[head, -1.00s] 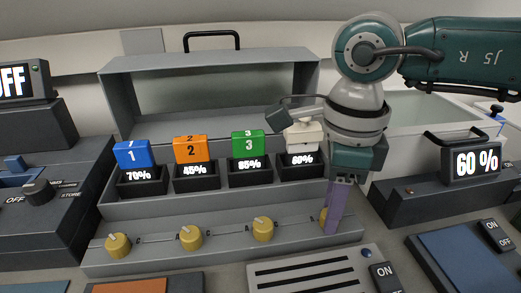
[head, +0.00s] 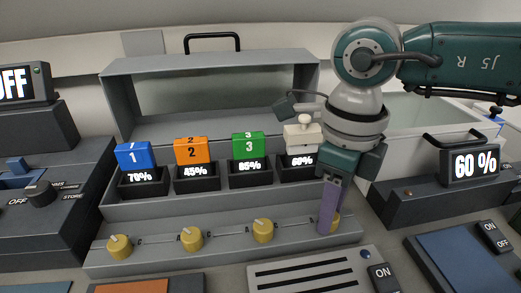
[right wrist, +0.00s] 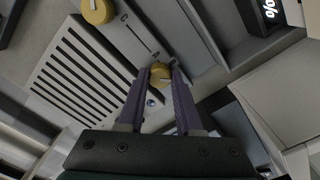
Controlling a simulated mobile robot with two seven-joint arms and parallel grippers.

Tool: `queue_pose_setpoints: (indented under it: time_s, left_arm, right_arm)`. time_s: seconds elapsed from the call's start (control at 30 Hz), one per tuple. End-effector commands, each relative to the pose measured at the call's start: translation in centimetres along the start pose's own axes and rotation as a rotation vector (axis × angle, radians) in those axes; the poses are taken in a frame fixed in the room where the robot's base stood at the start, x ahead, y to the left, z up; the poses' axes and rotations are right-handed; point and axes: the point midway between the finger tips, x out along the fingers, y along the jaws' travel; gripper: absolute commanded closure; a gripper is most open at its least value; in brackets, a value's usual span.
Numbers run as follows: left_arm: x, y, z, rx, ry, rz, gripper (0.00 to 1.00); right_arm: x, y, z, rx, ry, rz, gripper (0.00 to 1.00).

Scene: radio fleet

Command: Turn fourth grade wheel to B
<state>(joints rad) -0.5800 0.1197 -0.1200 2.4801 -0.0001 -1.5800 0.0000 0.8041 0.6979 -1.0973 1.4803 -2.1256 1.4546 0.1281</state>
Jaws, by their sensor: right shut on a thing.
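Several yellow grade wheels sit in a row on the grey front ledge: the first wheel (head: 118,244), the second wheel (head: 191,238) and the third wheel (head: 263,230). The fourth wheel (head: 337,221), at the right end, is partly hidden behind my right gripper (head: 328,227). Its purple fingers point down and are shut on that wheel. In the right wrist view, the fourth wheel (right wrist: 160,73) shows between the fingertips, with a pale pointer mark. My left gripper is not in view.
Behind the wheels stand blue (head: 134,154), orange (head: 191,151), green (head: 248,146) and white (head: 303,138) radios above percent displays. A slotted grey panel (head: 312,270) lies in front. A box with a 60 % display (head: 476,164) stands at right.

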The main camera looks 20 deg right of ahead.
Motion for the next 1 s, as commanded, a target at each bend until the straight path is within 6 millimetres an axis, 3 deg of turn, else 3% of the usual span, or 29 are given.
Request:
queue_pose_setpoints:
  time_s: [0.2,0.23,0.47,0.77,1.0]
  left_arm:
    - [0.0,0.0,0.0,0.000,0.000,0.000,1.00]
    - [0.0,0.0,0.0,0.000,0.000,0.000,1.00]
    - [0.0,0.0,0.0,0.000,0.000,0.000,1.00]
    - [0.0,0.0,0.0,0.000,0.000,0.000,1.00]
    - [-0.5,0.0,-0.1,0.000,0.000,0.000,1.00]
  right_arm:
    - [0.0,0.0,0.0,-0.001,0.001,0.000,1.00]
    - [0.0,0.0,0.0,-0.001,0.001,0.000,0.64]
    - [0.0,0.0,0.0,-0.002,0.000,0.000,0.38]
    - [-0.3,0.0,0.0,-0.002,-0.001,0.000,0.36]
    - [-4.1,-0.1,0.1,-0.003,-0.006,-0.002,0.36]
